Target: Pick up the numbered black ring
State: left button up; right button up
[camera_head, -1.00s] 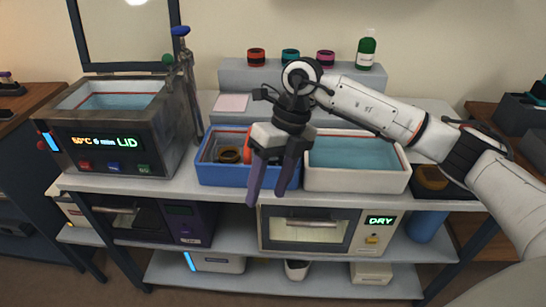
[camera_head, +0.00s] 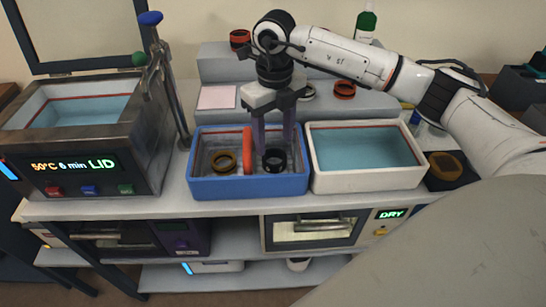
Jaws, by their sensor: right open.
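A black ring (camera_head: 274,162) lies in the right compartment of the blue tray (camera_head: 249,187), beyond an orange-red divider. Any numbers on it are too small to read. My right gripper (camera_head: 274,148) points down over this compartment, open. Its two dark fingers reach down at the left and right of the black ring. I cannot tell whether they touch it. A brown-gold ring (camera_head: 224,161) lies in the tray's left compartment. My left gripper is not in view.
The orange divider (camera_head: 248,150) stands close left of the fingers. A white tub (camera_head: 367,180) of blue liquid adjoins the tray at right. A metal bath (camera_head: 141,166) with its lid raised stands at left. Behind are a grey stepped shelf (camera_head: 220,68), red rings (camera_head: 344,90) and a green bottle (camera_head: 366,22).

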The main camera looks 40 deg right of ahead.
aim_at(274, 154)
notch_tip(274, 154, down, 6)
jog(key=shift+a+r+p, duration=0.1)
jog(key=shift+r+p, duration=0.05)
jog(key=shift+p, duration=0.3)
jog(key=c, duration=0.7)
